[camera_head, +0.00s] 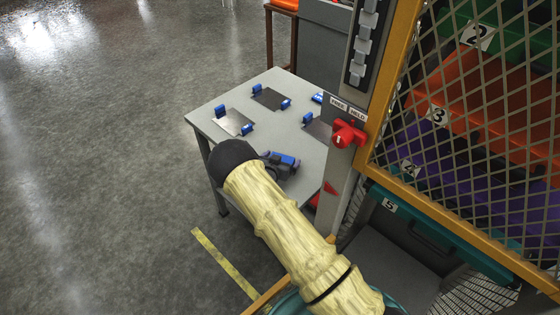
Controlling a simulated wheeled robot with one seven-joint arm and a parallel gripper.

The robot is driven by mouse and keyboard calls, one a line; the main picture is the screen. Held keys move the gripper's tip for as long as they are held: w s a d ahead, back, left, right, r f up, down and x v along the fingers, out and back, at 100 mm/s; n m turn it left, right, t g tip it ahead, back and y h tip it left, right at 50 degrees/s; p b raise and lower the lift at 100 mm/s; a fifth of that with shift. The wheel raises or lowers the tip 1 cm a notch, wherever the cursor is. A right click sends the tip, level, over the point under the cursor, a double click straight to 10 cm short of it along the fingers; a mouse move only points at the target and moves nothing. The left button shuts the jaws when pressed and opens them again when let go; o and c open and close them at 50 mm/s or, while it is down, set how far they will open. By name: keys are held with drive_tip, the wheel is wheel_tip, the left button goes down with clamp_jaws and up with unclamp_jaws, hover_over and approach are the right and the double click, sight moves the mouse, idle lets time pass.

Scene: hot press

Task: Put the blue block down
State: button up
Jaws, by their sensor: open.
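My arm reaches over a small grey table (285,82), and my gripper (276,166) is low over its near part, partly hidden behind the dark end of my arm. A blue block (286,159) is at the gripper's fingers. The gripper is open. I cannot tell whether the block touches the fingers or rests fully on the tabletop.
Metal plates (232,122) (270,98) with small blue pieces at their corners lie on the table. A third plate (319,128) is partly hidden by a post with a red knob (347,134). A mesh cage (470,120) with coloured bins stands at right. The left floor is clear.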

drive_tip(key=shift+r, duration=0.15)
drive_tip(key=b+v, duration=0.2)
drive_tip(key=v, duration=1)
drive_tip(key=shift+a, duration=0.15)
